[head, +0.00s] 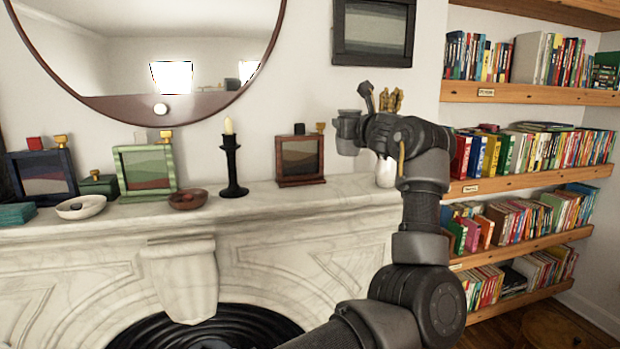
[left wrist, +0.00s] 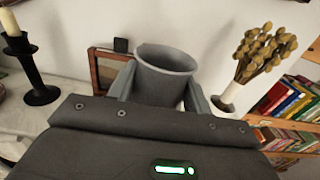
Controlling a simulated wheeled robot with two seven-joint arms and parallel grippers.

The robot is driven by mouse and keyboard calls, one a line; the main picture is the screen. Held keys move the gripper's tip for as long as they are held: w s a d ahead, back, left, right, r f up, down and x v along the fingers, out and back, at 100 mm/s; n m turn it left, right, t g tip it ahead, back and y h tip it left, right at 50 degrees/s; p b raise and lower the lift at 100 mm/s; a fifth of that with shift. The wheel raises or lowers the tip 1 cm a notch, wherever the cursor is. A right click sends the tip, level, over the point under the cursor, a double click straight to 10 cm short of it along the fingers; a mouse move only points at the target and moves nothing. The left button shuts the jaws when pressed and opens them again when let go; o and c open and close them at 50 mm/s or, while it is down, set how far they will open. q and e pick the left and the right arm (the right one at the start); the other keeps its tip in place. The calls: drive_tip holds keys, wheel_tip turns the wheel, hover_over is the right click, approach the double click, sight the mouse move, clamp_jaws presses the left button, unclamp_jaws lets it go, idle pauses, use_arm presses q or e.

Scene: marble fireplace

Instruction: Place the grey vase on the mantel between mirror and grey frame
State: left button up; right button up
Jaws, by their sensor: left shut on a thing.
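The grey vase (head: 347,130) is held in the air above the right part of the marble mantel (head: 340,195). My left gripper (head: 362,130) is shut on it; in the left wrist view the vase (left wrist: 165,62) sits between the two fingers, its open rim up. The round mirror (head: 225,112) with a brown rim hangs on the wall at left. A dark grey frame (head: 342,58) hangs on the wall above and slightly right of the vase. My right gripper is not in view.
A brown frame (head: 300,183) and a black candlestick (head: 232,165) stand on the mantel left of the vase. A white vase (head: 386,172) with dried stems stands at the right end, partly hidden by my arm. Bookshelves (head: 545,95) are farther right. Bowls and frames fill the left side.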

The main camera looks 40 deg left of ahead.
use_arm(q)
drive_tip(key=s+a+f+p, duration=0.1)
drive_tip(key=a+f+p, duration=0.1)
drive_tip(key=a+f, duration=0.1)
drive_tip(key=s+a+f+p, duration=0.1)
drive_tip(key=a+f+p, duration=0.2)
drive_tip(key=a+f, duration=0.1)
drive_tip(key=s+a+f+p, duration=0.1)
drive_tip(key=a+f+p, duration=0.1)
drive_tip(key=a+f, duration=0.2)
drive_tip(key=shift+s+a, duration=0.2)
drive_tip(key=shift+s, duration=0.2)
drive_tip(key=shift+f, duration=0.45)
